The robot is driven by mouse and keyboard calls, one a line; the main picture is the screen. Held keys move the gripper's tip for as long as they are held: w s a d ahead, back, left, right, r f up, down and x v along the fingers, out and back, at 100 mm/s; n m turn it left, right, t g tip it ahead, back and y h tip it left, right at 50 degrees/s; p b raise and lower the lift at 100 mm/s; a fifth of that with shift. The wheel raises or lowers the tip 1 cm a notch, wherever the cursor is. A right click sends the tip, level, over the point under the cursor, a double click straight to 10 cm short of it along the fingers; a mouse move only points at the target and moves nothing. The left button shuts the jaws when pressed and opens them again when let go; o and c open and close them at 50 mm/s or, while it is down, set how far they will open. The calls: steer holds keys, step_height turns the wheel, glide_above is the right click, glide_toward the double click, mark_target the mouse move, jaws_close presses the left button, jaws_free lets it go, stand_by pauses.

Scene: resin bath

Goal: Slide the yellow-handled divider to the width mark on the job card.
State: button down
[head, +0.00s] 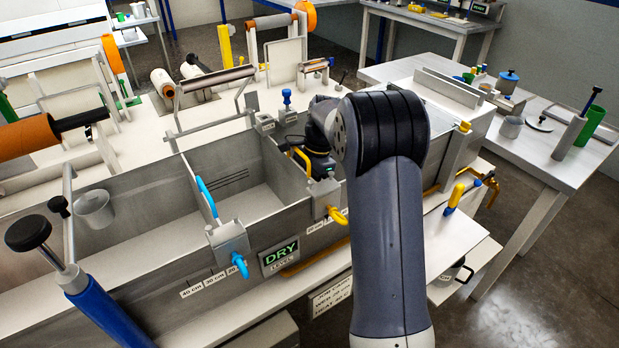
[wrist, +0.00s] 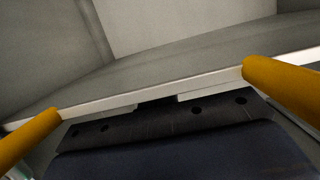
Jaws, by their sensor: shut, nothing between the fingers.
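The yellow-handled divider (head: 325,191) stands across the metal bath, with a yellow lever (head: 337,215) at its front clamp. Its yellow handle (head: 301,158) shows beside my gripper (head: 318,168), which is low inside the bath and partly hidden by my arm. In the wrist view, my gripper (wrist: 158,98) is shut and empty, with yellow bars (wrist: 285,85) to its left and right. Whether it touches them I cannot tell. The job card (head: 331,296) hangs below the bath front; its lines read roughly "WEB 20" and "HEAT 40", the right end hidden by my arm.
A blue-handled divider (head: 207,197) stands further left in the bath (head: 150,245). Width labels (head: 213,280) run along the front wall beside a DRY LEVEL sign (head: 279,256). Rollers crowd the left and back. A yellow-handled tool (head: 455,196) stands right of my arm.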

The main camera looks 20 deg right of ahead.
mark_target(299, 185)
steer(key=shift+s+a, duration=0.25)
steer(key=shift+a, duration=0.5)
steer(key=shift+s+a, duration=0.25)
steer(key=shift+a, duration=0.5)
steer(key=shift+d, duration=0.1)
steer(key=shift+r+p, duration=0.1)
steer(key=shift+p, duration=0.25)
